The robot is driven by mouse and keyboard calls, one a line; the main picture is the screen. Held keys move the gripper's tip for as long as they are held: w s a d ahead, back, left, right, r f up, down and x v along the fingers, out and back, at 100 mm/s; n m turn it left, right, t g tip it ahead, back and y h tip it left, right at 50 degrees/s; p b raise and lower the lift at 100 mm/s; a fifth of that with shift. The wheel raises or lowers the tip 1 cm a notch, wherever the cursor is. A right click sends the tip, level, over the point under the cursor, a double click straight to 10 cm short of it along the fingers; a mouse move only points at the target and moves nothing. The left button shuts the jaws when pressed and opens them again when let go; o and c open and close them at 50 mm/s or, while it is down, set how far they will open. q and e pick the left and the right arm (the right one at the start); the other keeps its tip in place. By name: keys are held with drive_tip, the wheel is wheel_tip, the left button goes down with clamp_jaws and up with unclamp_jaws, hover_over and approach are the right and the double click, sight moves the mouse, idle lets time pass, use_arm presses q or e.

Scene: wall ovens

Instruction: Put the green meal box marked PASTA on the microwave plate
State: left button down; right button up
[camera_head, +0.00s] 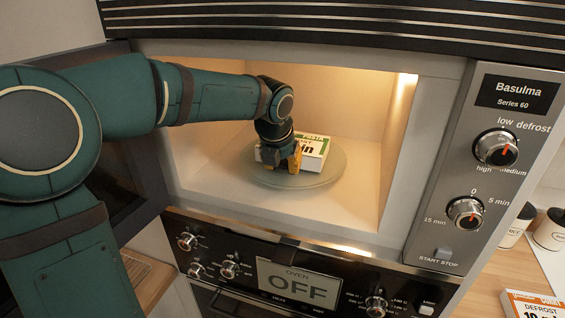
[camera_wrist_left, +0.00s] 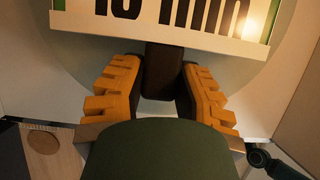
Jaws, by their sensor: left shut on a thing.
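The meal box (camera_head: 310,154), white on top with green edges, lies flat inside the open microwave, over the round glass plate (camera_head: 322,178). It appears to rest on the plate, though a small gap beneath would not show. In the left wrist view the orange fingers (camera_wrist_left: 165,95) stand either side of a dark part that meets the box (camera_wrist_left: 190,22). My right gripper is in neither view.
The microwave walls (camera_head: 375,150) surround my gripper closely. The control panel (camera_head: 485,170) with two knobs is on the right. The oven panel (camera_head: 300,275) reading OFF is below. An orange-edged box (camera_head: 535,304) and jars (camera_head: 551,232) stand on the counter at right.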

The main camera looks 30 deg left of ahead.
use_arm(q)
drive_tip(key=shift+s, duration=0.1)
drive_tip(key=c, duration=1)
unclamp_jaws()
drive_tip(key=shift+o, duration=1.1)
drive_tip(key=shift+s+r, duration=0.1)
drive_tip(key=shift+r, duration=0.35)
drive_tip(key=s+d, duration=0.1)
drive_tip(key=s, duration=0.3)
drive_tip(key=s+d+b, duration=0.1)
drive_tip(key=s, duration=0.3)
drive_tip(key=s+d+b, duration=0.1)
drive_tip(key=s, duration=0.3)
drive_tip(key=shift+r, duration=0.1)
drive_tip(key=shift+w, duration=0.1)
